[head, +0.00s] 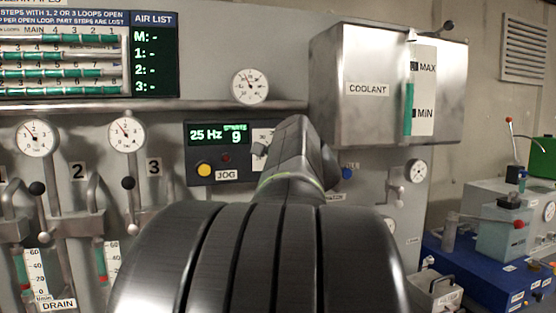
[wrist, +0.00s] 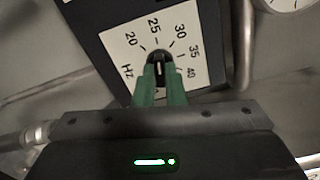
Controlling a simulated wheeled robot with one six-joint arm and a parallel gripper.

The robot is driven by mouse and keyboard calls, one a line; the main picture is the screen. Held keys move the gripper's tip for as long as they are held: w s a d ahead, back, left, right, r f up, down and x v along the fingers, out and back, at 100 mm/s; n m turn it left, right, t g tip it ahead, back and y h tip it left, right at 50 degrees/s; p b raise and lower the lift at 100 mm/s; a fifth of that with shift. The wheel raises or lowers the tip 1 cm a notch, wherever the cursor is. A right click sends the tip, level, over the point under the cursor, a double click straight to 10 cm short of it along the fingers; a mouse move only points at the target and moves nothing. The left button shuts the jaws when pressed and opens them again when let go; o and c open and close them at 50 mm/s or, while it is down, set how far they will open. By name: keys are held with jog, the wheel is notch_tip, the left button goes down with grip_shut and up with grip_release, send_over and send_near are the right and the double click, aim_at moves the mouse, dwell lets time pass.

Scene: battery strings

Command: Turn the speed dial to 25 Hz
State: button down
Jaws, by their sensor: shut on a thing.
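The speed dial (wrist: 158,57) is a dark round knob with a white line, on a white scale plate (wrist: 117,45) marked 20, 25, 30, 35, 40 and Hz. The white line points up, close to the 25 mark. My gripper (wrist: 160,82) has green fingers, one on each side of the knob, shut on it. In the head view, the display (head: 218,134) reads 25 Hz and STARTS 9. My arm hides most of the scale plate (head: 264,136) there.
Left of my arm on the dark control box are a yellow button (head: 204,170) and a JOG label (head: 227,175). A steel coolant tank (head: 368,95) juts out at the upper right. A round gauge (head: 250,86) sits above the box.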

jog(key=shift+n, duration=0.3)
jog(key=c, duration=1.5)
grip_release()
jog(key=shift+s, duration=0.1)
jog(key=b+v, duration=0.4)
jog(key=v, duration=0.9)
jog(key=shift+s, duration=0.25)
jog(key=shift+d, duration=0.1)
jog(key=p+x, duration=0.3)
jog(key=x, duration=1)
jog(key=shift+w+p, duration=0.4)
jog(key=shift+s, duration=0.15)
